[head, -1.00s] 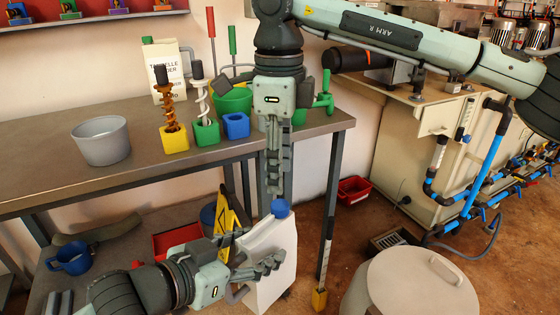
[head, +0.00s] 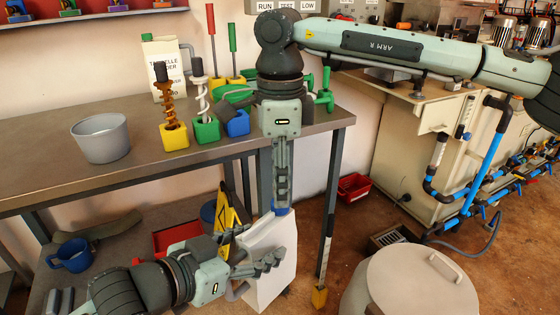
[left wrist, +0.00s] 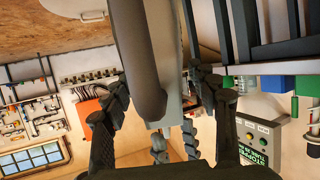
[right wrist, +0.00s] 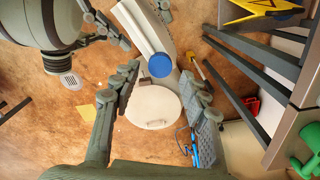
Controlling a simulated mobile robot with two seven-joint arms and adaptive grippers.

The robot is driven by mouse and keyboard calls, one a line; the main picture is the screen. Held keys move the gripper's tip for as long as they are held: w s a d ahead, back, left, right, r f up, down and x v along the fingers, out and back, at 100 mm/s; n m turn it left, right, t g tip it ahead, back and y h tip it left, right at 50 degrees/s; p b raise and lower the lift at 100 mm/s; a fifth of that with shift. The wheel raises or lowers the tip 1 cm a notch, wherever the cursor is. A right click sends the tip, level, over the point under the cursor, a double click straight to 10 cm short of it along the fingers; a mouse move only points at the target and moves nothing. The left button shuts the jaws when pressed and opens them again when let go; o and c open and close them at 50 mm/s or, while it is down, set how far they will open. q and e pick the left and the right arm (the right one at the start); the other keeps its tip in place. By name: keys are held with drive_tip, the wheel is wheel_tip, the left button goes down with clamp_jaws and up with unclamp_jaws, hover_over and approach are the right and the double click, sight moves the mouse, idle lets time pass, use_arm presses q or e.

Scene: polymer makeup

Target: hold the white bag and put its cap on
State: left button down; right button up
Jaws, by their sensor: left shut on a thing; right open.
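The white bag (head: 272,262) is upright and slightly tilted below the table's front edge. My left gripper (head: 258,268) is shut on it from the left; the bag also shows between the fingers in the left wrist view (left wrist: 165,55). A round blue cap (head: 281,211) is at the bag's top end; in the right wrist view the cap (right wrist: 160,65) covers that end, though how firmly it sits I cannot tell. My right gripper (head: 281,198) points down from above, open, its fingertips close to the cap and partly hiding it in the head view.
The table (head: 100,175) holds a grey bucket (head: 101,138) and colored blocks with tools. A table leg (head: 331,215) stands just right of the bag. A lidded round container (head: 420,285) is at lower right. A yellow sign (head: 229,215) is behind my left gripper.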

drive_tip(key=shift+f, duration=1.65)
clamp_jaws()
drive_tip(key=shift+o, duration=0.7)
unclamp_jaws()
drive_tip(key=shift+r, duration=0.1)
wheel_tip(320, 180, up, 12)
